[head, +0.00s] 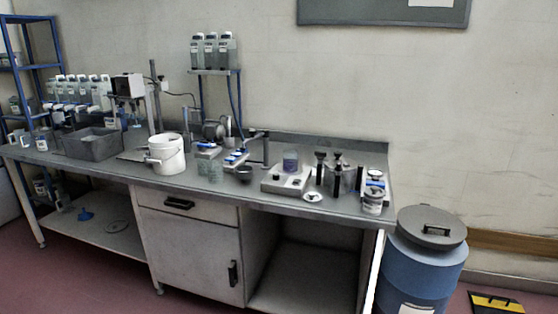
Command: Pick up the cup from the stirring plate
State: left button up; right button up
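A flat, light grey device that looks like the stirring plate (284,184) sits on the right half of the long bench. A small clear cup with a purple-blue tint (290,160) stands upright on its top, toward the back. The plate has dark knobs on its front. Neither of my grippers shows in the head view.
The grey bench (225,189) is crowded. A white bucket (167,156) stands left of the plate, with small glass beakers between them. Black-topped posts (337,178) and a labelled jar (373,200) stand to its right. A blue drum (425,262) stands beyond the bench's right end.

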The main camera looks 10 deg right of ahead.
aim_at(291, 156)
jog(key=i+j+z, duration=0.35)
jog(key=i+j, duration=0.5)
